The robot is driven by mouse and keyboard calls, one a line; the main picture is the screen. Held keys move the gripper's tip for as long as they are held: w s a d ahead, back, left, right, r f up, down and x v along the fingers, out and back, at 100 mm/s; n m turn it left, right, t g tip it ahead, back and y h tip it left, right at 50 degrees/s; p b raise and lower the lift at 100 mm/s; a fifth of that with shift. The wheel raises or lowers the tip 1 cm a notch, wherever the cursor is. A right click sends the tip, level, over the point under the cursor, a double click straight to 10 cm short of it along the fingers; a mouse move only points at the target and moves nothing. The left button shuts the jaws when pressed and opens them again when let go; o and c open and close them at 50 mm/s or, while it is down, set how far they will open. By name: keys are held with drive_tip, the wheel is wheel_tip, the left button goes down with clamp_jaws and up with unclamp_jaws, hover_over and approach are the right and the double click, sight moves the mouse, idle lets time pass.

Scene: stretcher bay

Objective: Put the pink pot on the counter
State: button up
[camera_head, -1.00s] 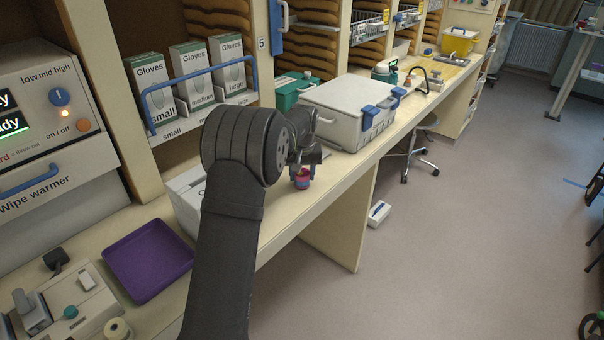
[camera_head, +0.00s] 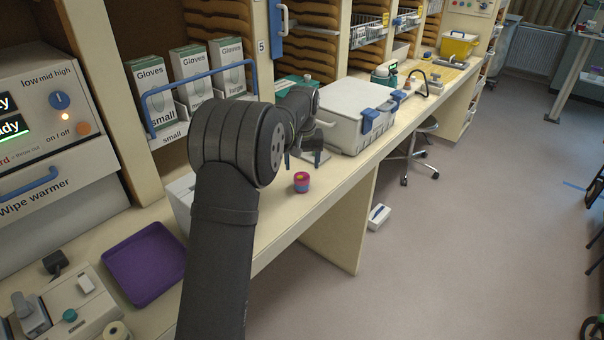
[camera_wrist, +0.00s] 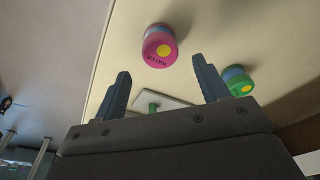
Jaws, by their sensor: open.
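The pink pot (camera_head: 301,182) stands upright on the counter (camera_head: 318,194) near its front edge. It has a blue band below. In the wrist view the pink pot (camera_wrist: 158,48) shows a yellow dot and dark lettering and lies just beyond the fingertips, untouched. My gripper (camera_head: 307,158) is behind and above the pot in the head view, apart from it. In the wrist view my gripper (camera_wrist: 161,67) is open, with nothing between its fingers.
A green pot (camera_wrist: 238,80) with a yellow dot stands beside the right finger in the wrist view. A pale plate with a green piece (camera_wrist: 154,106) lies between the fingers' bases. A white box (camera_head: 348,112) with blue latches stands behind; a purple tray (camera_head: 145,258) is left.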

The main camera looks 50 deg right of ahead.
sight(302, 176)
drive_tip(key=r, duration=0.5)
drive_tip(key=shift+s+a+r, duration=0.3)
drive_tip(key=f, duration=0.4)
drive_tip(key=w+d+f, duration=0.1)
drive_tip(key=f, duration=0.7)
drive_tip(key=shift+w+d+f, duration=0.1)
drive_tip(key=shift+w+d, duration=0.05)
wheel_tip(302, 176, up, 2)
drive_tip(key=shift+r, duration=1.1)
